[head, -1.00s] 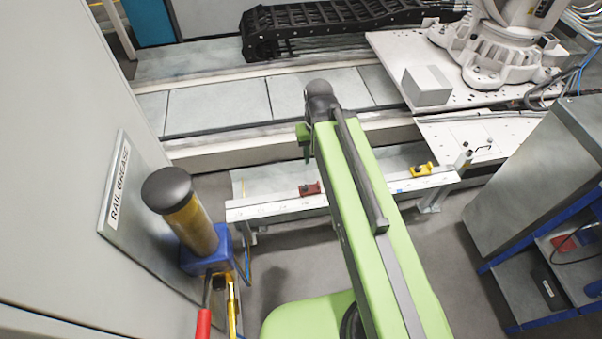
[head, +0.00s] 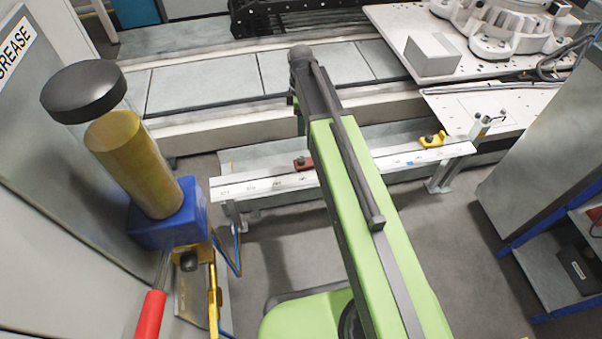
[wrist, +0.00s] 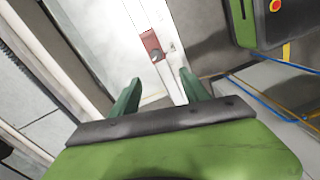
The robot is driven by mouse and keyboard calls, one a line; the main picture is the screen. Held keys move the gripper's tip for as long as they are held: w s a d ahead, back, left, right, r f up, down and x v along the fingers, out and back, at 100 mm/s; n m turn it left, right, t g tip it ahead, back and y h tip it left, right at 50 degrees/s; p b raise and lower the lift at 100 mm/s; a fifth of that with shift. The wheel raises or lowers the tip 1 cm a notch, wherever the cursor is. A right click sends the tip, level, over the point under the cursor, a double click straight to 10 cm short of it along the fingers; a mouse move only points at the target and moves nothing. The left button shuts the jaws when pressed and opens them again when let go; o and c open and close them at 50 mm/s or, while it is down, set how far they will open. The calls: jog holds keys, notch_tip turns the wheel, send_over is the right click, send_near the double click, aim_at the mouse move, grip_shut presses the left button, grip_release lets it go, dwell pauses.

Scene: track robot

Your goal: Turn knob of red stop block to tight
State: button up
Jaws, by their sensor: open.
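The red stop block (head: 303,164) sits on the white rail (head: 262,186) with printed marks, partly hidden behind my arm in the head view. In the wrist view the red block (wrist: 151,46) lies beyond my fingertips, near the middle, with a small dark knob (wrist: 156,56) on it. My gripper (wrist: 158,90) is open and empty; its two green fingers are spread, apart from the block. In the head view only a bit of green shows beside the arm's dark end. The knob's setting cannot be read.
A yellow block (head: 432,139) sits farther right on the rail. A grease pump (head: 140,165) with a blue body and red handle stands close at left. A grey cabinet (head: 535,170) stands at right. Grey floor is open in front of the rail.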

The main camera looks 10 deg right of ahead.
notch_tip(320, 180, down, 2)
jog(key=w+n, duration=0.1)
jog(key=b, duration=1.8)
send_near(301, 159)
jog(key=shift+n, duration=0.3)
notch_tip(301, 159, down, 9)
jog(key=shift+s, duration=0.15)
jog(key=shift+r, duration=0.1)
grip_shut()
jog(key=shift+d, duration=0.25)
jog(key=shift+a, duration=0.2)
